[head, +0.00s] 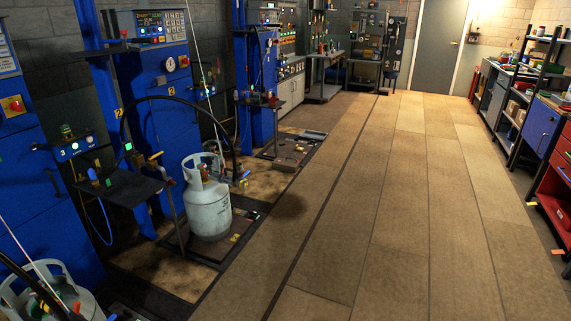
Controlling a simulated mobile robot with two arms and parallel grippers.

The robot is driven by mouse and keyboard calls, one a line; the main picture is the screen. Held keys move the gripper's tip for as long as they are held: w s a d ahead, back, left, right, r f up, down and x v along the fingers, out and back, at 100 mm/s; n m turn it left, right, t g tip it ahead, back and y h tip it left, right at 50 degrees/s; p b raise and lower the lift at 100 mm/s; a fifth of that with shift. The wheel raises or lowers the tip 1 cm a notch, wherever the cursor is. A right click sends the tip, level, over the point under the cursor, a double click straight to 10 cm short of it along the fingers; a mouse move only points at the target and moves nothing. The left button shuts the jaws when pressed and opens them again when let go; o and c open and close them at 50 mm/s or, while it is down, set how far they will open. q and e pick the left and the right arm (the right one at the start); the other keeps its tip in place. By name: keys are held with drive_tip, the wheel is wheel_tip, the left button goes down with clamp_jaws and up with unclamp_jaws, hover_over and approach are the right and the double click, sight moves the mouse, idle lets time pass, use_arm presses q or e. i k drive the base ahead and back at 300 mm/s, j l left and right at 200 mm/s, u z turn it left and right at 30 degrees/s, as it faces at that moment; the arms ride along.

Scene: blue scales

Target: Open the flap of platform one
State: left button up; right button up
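Blue scale stations line the left side. The nearest blue cabinet (40,160), cut off by the left edge, shows no readable number. The cabinet beside it (152,110) carries a yellow "2" plate. A grey gas cylinder (208,212) stands upright on a low dark platform (203,246) in front of that cabinet. Another grey cylinder (40,272) is partly cut off at the bottom left, and its platform is mostly out of view. I cannot make out which part is the flap of platform one. Neither gripper is in view.
A dark shelf (122,187) and a black hose (190,100) stand by the upright cylinder. Further stations and a workbench (326,58) are at the back. A grey door (437,45) is at the far end. Shelves and a red cabinet (556,190) line the right. The middle floor is clear.

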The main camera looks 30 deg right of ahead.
sight(290, 165)
drive_tip(key=i+l+z, duration=0.6)
drive_tip(key=i+l, duration=0.2)
drive_tip(key=i+l+z, duration=0.3)
drive_tip(key=i, duration=0.15)
drive_tip(key=i+l+z, duration=0.15)
drive_tip(key=i+z, duration=0.15)
drive_tip(key=i, duration=0.15)
drive_tip(key=i+z, duration=0.3)
drive_tip(key=i, duration=2.65)
drive_tip(key=i+u, duration=0.15)
drive_tip(key=i, duration=0.25)
drive_tip(key=i+l+u, duration=0.2)
drive_tip(key=i, duration=0.2)
drive_tip(key=i+l+u, duration=0.15)
drive_tip(key=i, duration=0.3)
drive_tip(key=i+l+u, duration=0.2)
drive_tip(key=i, duration=0.15)
